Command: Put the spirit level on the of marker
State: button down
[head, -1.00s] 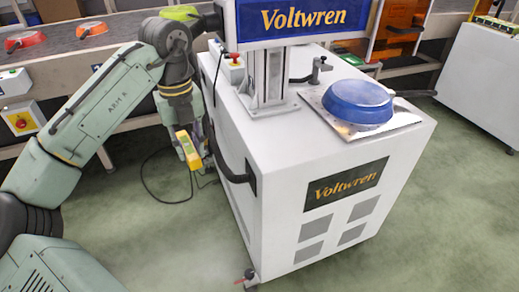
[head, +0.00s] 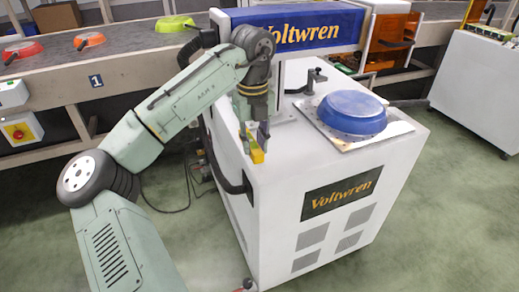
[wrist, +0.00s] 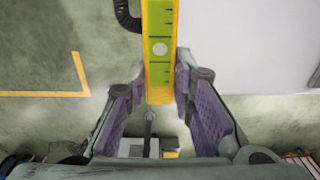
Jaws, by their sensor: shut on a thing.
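The spirit level is a yellow bar with a green face and a round white spot. It is between my gripper's fingers in the wrist view (wrist: 160,75), and its yellow end shows in the head view (head: 256,154). My gripper (head: 257,130) is shut on it and points down at the left edge of the white Voltwren machine (head: 285,190), which looks like the marker. In the wrist view the white top lies right of the level, with floor to the left. How high the level is above the top, I cannot tell.
A blue pan (head: 352,108) lies upside down on a plate (head: 398,129) on the machine's top. A small clamp (head: 311,78) stands behind it. The top's front left part looks bare. A conveyor (head: 130,63) carries several pans behind.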

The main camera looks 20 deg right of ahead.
jog(key=shift+d+f+p, duration=0.2)
jog(key=shift+d+f, duration=0.15)
jog(key=shift+f, duration=0.25)
jog(key=shift+d+f+p, duration=0.2)
jog(key=shift+d+f, duration=0.15)
jog(key=shift+f, duration=0.8)
jog(key=c, duration=1.4)
grip_release()
jog(key=shift+f, duration=0.15)
jog(key=shift+o, duration=0.2)
jog(key=shift+r+b, duration=0.3)
jog(key=shift+r, duration=3.6)
